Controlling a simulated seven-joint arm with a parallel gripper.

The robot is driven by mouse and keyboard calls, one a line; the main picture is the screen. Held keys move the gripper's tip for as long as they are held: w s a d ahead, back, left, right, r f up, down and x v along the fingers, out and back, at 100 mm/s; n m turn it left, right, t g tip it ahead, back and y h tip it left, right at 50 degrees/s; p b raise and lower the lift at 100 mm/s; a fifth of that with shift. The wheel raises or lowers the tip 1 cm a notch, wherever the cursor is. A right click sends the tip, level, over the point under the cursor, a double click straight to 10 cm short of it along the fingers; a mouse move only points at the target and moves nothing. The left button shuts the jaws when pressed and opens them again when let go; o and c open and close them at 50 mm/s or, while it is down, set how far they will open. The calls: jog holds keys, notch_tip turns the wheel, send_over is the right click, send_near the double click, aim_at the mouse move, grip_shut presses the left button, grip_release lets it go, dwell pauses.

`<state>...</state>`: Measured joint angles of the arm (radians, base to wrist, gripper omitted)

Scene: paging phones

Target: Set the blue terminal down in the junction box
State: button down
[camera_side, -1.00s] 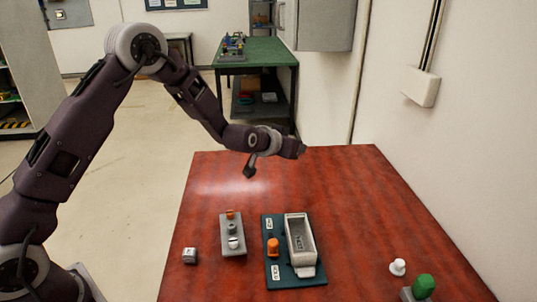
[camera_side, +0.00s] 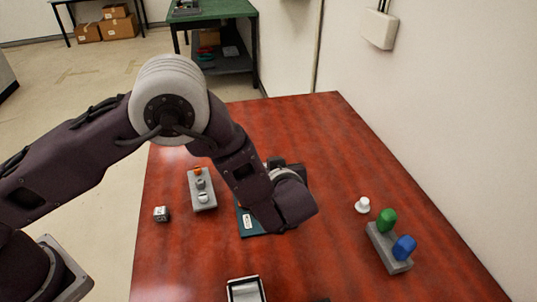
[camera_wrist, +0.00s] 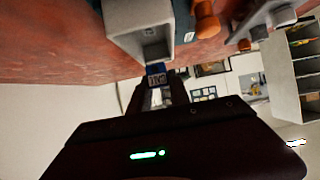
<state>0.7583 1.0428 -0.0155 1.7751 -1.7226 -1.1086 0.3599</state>
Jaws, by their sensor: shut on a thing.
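The blue terminal (camera_wrist: 157,75) is a small blue block with a pale printed label, in the wrist view. My gripper (camera_wrist: 156,86) is shut on it and holds it at the fingertips. The junction box (camera_wrist: 128,16) is an open grey-white box in the wrist view, just beyond the terminal. The terminal overlaps the box's near end in that view; I cannot tell its height over the box. In the side view my arm hides the gripper, the terminal and the junction box; part of the teal board (camera_side: 247,230) shows.
An orange knob (camera_wrist: 206,22) stands beside the junction box. Left of the board are a grey block with knobs (camera_side: 202,190) and a small grey cube (camera_side: 161,213). To the right are a white knob (camera_side: 362,205) and green and blue knobs (camera_side: 403,248). Another open box (camera_side: 232,292) is at the front.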

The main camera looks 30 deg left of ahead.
jog(key=shift+f, duration=0.35)
jog(key=shift+f, duration=0.55)
dwell(0.7)
jog(key=shift+f, duration=0.15)
jog(key=shift+r, duration=0.2)
jog(key=c, duration=1.1)
grip_release()
jog(key=shift+c, duration=0.2)
